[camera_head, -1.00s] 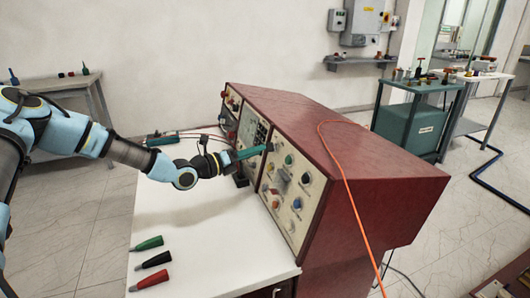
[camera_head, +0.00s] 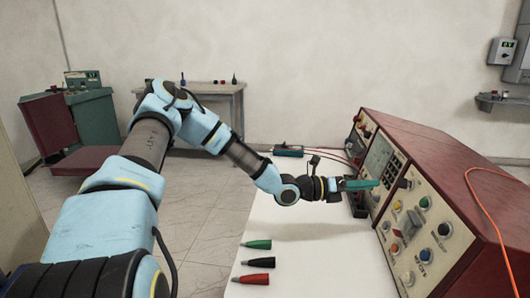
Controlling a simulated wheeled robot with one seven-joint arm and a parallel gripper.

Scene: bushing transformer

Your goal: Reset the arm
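My arm reaches across from the lower left, and my gripper (camera_head: 362,184) is at its end, just in front of the red console's panel. A teal-green shape shows at the fingertips; I cannot tell whether it is the fingers or something held. The red control console (camera_head: 440,172) stands on the right side of the white table (camera_head: 300,232). Its sloped panel (camera_head: 412,232) carries a screen, keys and coloured knobs. A green plug (camera_head: 257,244), a black plug (camera_head: 258,262) and a red plug (camera_head: 250,278) lie on the table below my gripper.
A small teal meter (camera_head: 288,150) with red cables lies at the table's far end. An orange cable (camera_head: 495,215) hangs over the console. A grey bench (camera_head: 215,88) stands by the back wall, and a teal cabinet (camera_head: 95,120) is at far left. The table's front middle is clear.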

